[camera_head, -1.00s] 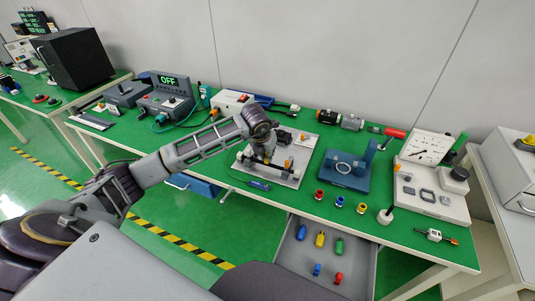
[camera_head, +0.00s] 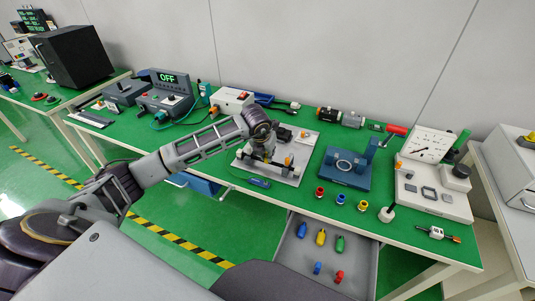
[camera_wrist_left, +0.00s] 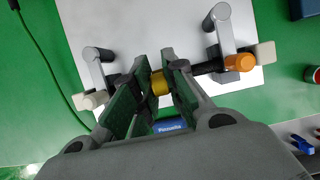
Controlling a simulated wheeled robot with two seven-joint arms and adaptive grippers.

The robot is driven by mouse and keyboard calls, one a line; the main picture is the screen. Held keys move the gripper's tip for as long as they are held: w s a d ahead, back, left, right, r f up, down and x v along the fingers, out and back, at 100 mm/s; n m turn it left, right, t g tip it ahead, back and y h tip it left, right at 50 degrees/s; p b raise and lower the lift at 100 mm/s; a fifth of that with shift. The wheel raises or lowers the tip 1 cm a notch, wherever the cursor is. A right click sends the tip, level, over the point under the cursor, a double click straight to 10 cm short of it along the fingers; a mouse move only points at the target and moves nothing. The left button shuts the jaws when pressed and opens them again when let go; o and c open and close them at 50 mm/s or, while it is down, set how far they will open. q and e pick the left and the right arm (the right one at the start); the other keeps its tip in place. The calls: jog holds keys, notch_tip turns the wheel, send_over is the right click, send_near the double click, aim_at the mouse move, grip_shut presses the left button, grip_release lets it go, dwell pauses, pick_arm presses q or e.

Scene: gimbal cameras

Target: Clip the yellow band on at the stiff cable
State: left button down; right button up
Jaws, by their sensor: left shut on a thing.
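The stiff cable (camera_wrist_left: 206,68) is a dark rod running across a fixture on a pale plate (camera_wrist_left: 140,25), held at two grey posts with whitish end pieces. The yellow band (camera_wrist_left: 160,82) sits between the green-padded fingers of my left gripper (camera_wrist_left: 161,72), at the cable's line between the posts. The fingers are shut on the band. Whether it is fully around the cable is hidden by the fingers. An orange band (camera_wrist_left: 240,62) is on the cable near the right post. In the head view my left gripper (camera_head: 261,156) is over the plate.
A blue tool (camera_head: 258,183) lies in front of the plate. A blue fixture (camera_head: 343,170) stands to the right. Red, blue and yellow small parts stand near the front edge. An open drawer (camera_head: 294,249) holds several coloured clips. A gauge board (camera_head: 440,190) stands further right.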

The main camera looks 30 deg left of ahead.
pick_arm(q)
jog(key=shift+f+b, duration=0.4)
jog(key=shift+f, duration=0.1)
jog(key=c, duration=1.4)
grip_release()
jog(key=shift+o, duration=0.2)
jog(key=v, duration=1.2)
